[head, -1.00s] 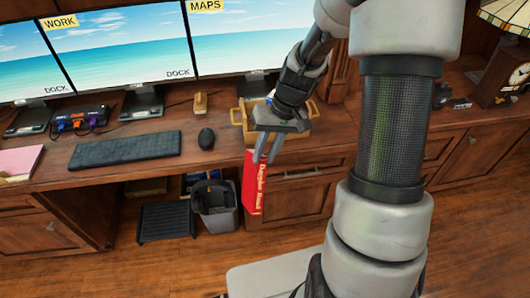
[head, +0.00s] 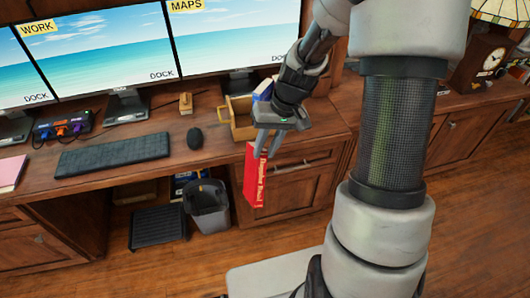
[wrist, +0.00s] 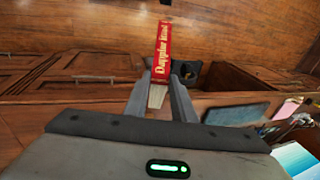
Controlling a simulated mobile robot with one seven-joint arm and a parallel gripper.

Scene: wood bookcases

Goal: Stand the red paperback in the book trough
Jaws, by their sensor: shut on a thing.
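The red paperback (head: 257,178) hangs from my gripper (head: 269,146) in the head view, in front of the desk's front edge. Its spine lettering shows, and its lower end points down toward the floor. In the wrist view the red paperback (wrist: 161,60) sits between the two fingers of my gripper (wrist: 165,95), which is shut on it. The book trough (head: 241,118) looks to be the light wooden box on the desk, behind and left of my gripper. A blue thing (head: 263,90) shows in or behind it, and my arm hides its right part.
A mouse (head: 194,138), a keyboard (head: 113,154) and a small wooden item (head: 185,102) lie left of the trough. Monitors (head: 230,35) stand behind. A waste bin (head: 208,206) stands under the desk. A clock (head: 482,62) stands at the right. The desktop right of the trough is clear.

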